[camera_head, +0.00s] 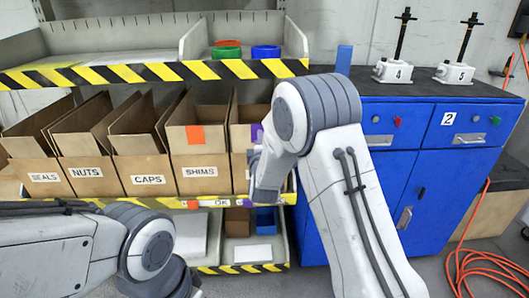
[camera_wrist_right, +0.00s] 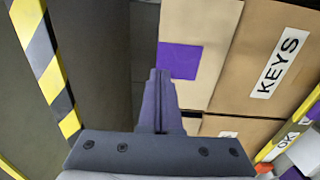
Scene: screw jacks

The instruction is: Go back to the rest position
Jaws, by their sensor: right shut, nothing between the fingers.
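My right gripper (camera_head: 262,182) hangs in front of the cardboard boxes at the right end of the middle shelf, partly hidden by my own wrist. In the right wrist view its fingers (camera_wrist_right: 158,80) are together with nothing between them. A cardboard box with a purple label (camera_wrist_right: 180,61) is ahead of the fingers, next to a KEYS label (camera_wrist_right: 280,63). My left arm enters from the lower left of the head view, in front of the lower shelf. Its gripper is out of the picture.
Open boxes labelled SEALS, NUTS, CAPS and SHIMS (camera_head: 200,172) stand left of my right gripper. A striped shelf edge (camera_head: 160,72) runs above them. A blue cabinet (camera_head: 440,160) with screw jacks (camera_head: 393,70) on top stands right. An orange hose (camera_head: 480,262) lies on the floor.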

